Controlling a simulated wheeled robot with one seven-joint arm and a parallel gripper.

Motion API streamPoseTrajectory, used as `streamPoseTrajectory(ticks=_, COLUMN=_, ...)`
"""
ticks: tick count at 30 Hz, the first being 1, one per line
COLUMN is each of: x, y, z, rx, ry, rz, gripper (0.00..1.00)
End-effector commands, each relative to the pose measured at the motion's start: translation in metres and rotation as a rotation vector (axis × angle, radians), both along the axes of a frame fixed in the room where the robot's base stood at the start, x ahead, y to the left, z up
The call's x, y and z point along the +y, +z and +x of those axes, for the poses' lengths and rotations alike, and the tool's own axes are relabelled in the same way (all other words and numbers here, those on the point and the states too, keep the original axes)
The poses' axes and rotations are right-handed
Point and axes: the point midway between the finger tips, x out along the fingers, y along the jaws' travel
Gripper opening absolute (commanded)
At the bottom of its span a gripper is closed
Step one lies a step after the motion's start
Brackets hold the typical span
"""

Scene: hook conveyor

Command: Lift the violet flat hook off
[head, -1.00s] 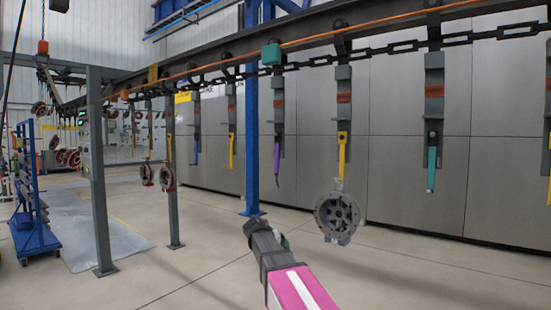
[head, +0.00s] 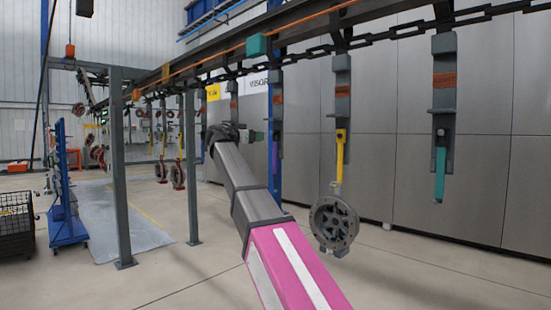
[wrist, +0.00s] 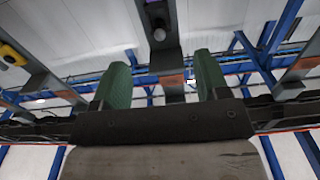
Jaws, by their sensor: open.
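The violet flat hook (head: 275,158) hangs from a grey carrier on the overhead chain, near the middle of the head view. My gripper (head: 256,136) is raised beside this carrier, just left of the hook's upper part in the picture. In the wrist view my gripper (wrist: 162,78) shows two green fingers, apart, with nothing held between them. A grey carrier with a rust-brown block shows in the gap beyond them.
To the right hang a yellow hook (head: 341,155) bearing a round grey casting (head: 334,222) and a teal hook (head: 440,172). The chain (head: 385,42) runs overhead. Grey posts (head: 119,170) and a blue cart (head: 66,195) stand left. The floor below is clear.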

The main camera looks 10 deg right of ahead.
Motion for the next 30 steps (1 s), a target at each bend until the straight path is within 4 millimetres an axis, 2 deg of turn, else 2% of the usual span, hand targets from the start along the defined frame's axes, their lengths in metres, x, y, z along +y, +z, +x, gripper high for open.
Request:
streamPoseTrajectory(ticks=10, x=-0.036, y=-0.001, z=0.027, rx=0.002, ry=-0.001, rz=0.000, gripper=0.68)
streamPoseTrajectory(ticks=17, x=-0.049, y=-0.002, z=0.035, rx=0.002, ry=0.000, rz=0.000, gripper=0.68)
streamPoseTrajectory(ticks=27, x=-0.085, y=-0.005, z=0.058, rx=0.002, ry=-0.001, rz=0.000, gripper=0.68)
streamPoseTrajectory(ticks=30, x=-0.088, y=-0.005, z=0.060, rx=0.003, ry=0.000, rz=0.000, gripper=0.68)
